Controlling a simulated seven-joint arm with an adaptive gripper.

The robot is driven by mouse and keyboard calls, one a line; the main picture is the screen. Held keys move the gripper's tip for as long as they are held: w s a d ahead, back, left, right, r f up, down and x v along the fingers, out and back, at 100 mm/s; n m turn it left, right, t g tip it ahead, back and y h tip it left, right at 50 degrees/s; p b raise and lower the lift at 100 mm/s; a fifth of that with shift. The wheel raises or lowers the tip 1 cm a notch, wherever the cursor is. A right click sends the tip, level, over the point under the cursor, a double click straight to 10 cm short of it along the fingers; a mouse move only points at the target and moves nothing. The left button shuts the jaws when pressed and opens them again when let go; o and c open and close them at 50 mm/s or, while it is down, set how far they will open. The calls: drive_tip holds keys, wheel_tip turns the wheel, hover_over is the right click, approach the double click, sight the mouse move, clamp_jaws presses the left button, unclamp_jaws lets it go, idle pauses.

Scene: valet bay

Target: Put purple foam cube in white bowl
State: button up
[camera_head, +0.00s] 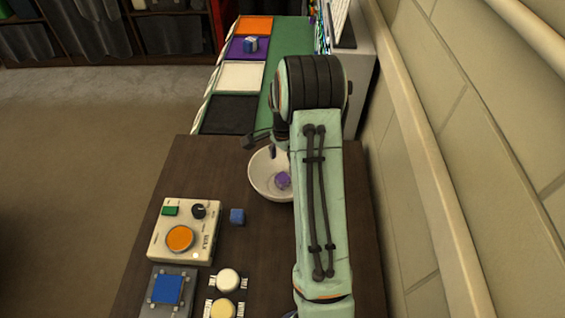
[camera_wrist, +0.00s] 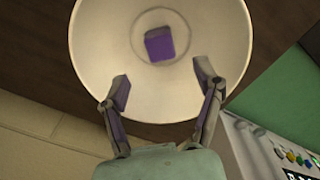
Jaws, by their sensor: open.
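The purple foam cube (camera_head: 283,180) lies inside the white bowl (camera_head: 259,184), on its bottom. The wrist view shows the cube (camera_wrist: 159,44) near the middle of the bowl (camera_wrist: 92,60), apart from my fingers. My gripper (camera_wrist: 160,85) is open and empty, its two fingers spread over the bowl's near side. In the head view my gripper (camera_head: 262,143) shows partly at the bowl's far edge, and my arm hides the bowl's right side.
A cream device with an orange button (camera_head: 180,238), a blue-button pad (camera_head: 167,289) and two round knobs (camera_head: 228,280) stand nearer. Coloured trays, including a black one (camera_head: 230,115), lie beyond. A wall runs along the right.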

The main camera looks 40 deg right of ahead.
sight(282, 177)
wheel_tip(282, 177, up, 6)
idle(0.6)
drive_tip(key=a+r+n+t, duration=0.3)
drive_tip(key=a+r+n, duration=0.2)
drive_tip(key=a+r, duration=1)
drive_tip(key=s+a+r+n, duration=0.1)
drive_tip(key=s+a+n, duration=0.4)
drive_tip(key=s+a, duration=0.25)
drive_tip(key=s+a+f+n+g, duration=0.1)
drive_tip(key=s+f+n, duration=0.2)
drive_tip(key=s, duration=0.4)
drive_tip(key=s+a+f+n+g, duration=0.2)
drive_tip(key=s+f+n, duration=0.1)
drive_tip(key=s+n, duration=0.3)
drive_tip(key=shift+s+f+y, duration=0.15)
drive_tip(key=shift+s+y, duration=0.25)
